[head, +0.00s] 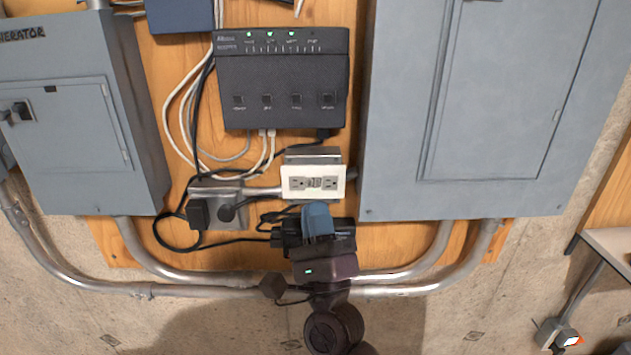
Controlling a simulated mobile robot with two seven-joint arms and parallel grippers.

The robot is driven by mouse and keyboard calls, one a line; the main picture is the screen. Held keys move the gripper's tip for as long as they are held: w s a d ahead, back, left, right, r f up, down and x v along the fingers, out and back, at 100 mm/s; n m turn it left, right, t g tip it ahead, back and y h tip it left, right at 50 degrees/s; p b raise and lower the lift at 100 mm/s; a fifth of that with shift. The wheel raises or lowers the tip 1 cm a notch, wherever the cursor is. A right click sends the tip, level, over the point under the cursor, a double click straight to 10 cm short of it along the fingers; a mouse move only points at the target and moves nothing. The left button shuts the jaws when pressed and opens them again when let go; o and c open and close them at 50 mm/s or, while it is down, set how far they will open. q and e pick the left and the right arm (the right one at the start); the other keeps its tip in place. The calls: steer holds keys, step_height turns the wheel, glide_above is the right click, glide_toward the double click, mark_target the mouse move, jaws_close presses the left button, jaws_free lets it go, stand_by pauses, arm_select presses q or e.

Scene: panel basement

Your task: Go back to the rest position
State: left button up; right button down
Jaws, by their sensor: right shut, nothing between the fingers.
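My right gripper (318,218) shows in the lower middle of the head view, its arm coming up from the bottom edge. Its blue-grey fingertips are together, with nothing seen between them. They appear just below the white double outlet (314,182); I cannot tell the gap in depth. The gripper hides part of the wooden panel and the conduit behind it. My left gripper is not in view.
A black router-like box (283,78) with green lights hangs above the outlet, with cables below it. A grey metal box (70,125) is at left and a larger grey electrical panel (400,150) at right. Metal conduit (215,277) runs below. A table corner (608,240) shows at right.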

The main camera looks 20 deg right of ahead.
step_height(320, 180, down, 18)
steer(key=w+d+f+n+g+y, duration=0.15)
steer(key=n+g+y, duration=0.6)
steer(key=n, duration=1.55)
steer(key=s+d+f+n+g+h, duration=0.1)
steer(key=s+d+f+g+h, duration=0.2)
steer(key=s+d+f, duration=0.3)
steer(key=s+d+f+n+g+h, duration=0.1)
steer(key=s+d+f+g+h, duration=0.2)
steer(key=s+f, duration=0.8)
steer(key=d+f+g, duration=0.1)
steer(key=d+g, duration=0.1)
steer(key=d, duration=0.1)
steer(key=shift+s+d+f+n, duration=0.25)
steer(key=shift+d+n, duration=0.05)
steer(key=shift+d, duration=0.05)
